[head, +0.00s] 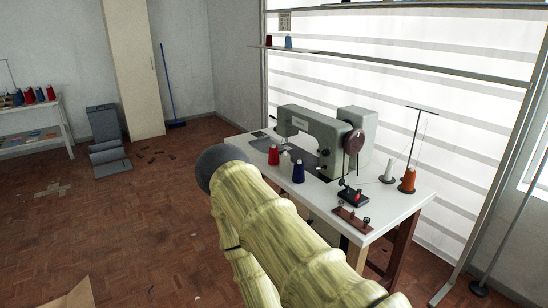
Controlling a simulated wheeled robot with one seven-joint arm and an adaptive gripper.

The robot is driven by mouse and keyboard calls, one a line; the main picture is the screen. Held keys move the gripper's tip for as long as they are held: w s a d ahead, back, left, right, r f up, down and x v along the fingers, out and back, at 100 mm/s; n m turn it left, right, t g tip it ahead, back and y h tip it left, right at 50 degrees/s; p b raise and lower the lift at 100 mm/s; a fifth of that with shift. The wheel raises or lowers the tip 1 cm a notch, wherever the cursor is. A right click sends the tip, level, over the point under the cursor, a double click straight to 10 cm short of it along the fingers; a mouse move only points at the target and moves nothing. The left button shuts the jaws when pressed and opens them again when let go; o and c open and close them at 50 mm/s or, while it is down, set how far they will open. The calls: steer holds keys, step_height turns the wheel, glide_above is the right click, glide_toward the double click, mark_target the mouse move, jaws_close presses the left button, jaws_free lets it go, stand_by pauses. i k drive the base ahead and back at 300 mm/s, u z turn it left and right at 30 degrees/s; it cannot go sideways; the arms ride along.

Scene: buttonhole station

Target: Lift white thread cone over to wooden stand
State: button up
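A white thread cone (390,173) stands upright towards the right end of the white sewing table, just left of an orange cone (407,181), by a thin metal thread stand (415,140). A low brown wooden piece with small dark knobs (350,221) lies at the table's front right edge; I cannot tell whether it is the wooden stand. My arm in a yellow-green sleeve crosses the lower middle and hides part of the table's front. My gripper is not visible.
A grey-green sewing machine (315,125) fills the table's back. A red cone (273,156) and a dark blue cone (298,172) stand in front of it. A black device (352,196) sits near the wooden piece.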

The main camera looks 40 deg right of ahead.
mark_target(388, 177)
steer(key=z, duration=2.45)
steer(key=i, duration=1.1)
steer(key=u, duration=0.6)
steer(key=i, duration=0.7)
steer(key=u, duration=0.85)
